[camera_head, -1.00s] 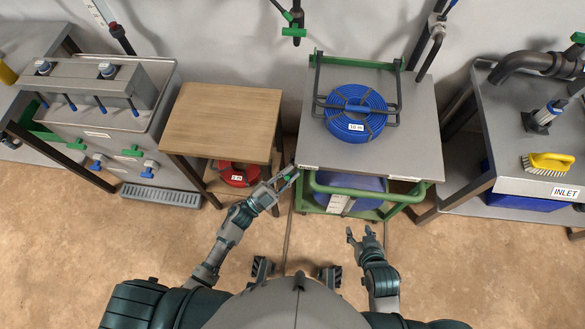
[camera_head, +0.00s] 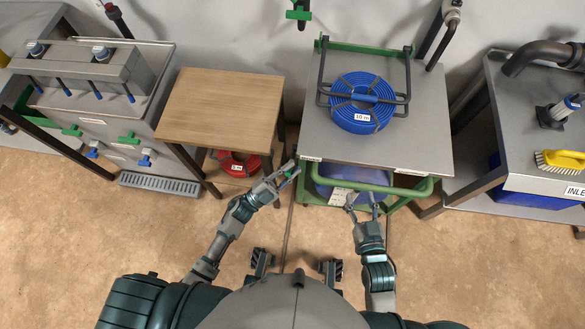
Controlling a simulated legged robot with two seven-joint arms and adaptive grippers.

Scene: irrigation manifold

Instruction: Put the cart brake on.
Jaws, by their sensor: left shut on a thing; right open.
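The cart has a grey top (camera_head: 410,152) and a green frame with a curved green front bar (camera_head: 424,187). My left gripper (camera_head: 287,172) is at the cart's front left corner, shut on a small green part (camera_head: 289,174) that its fingers mostly cover. I cannot tell for certain whether this part is the brake. My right gripper (camera_head: 365,203) is open, with its fingertips close to the green front bar. I cannot tell whether they touch it. No other brake part can be made out.
A blue hose coil (camera_head: 361,124) lies on the cart top within a dark frame. A wooden table (camera_head: 220,108) stands left, with a red coil (camera_head: 238,165) below. A steel bench (camera_head: 545,178) with a yellow brush (camera_head: 560,159) stands right. Floor in front is clear.

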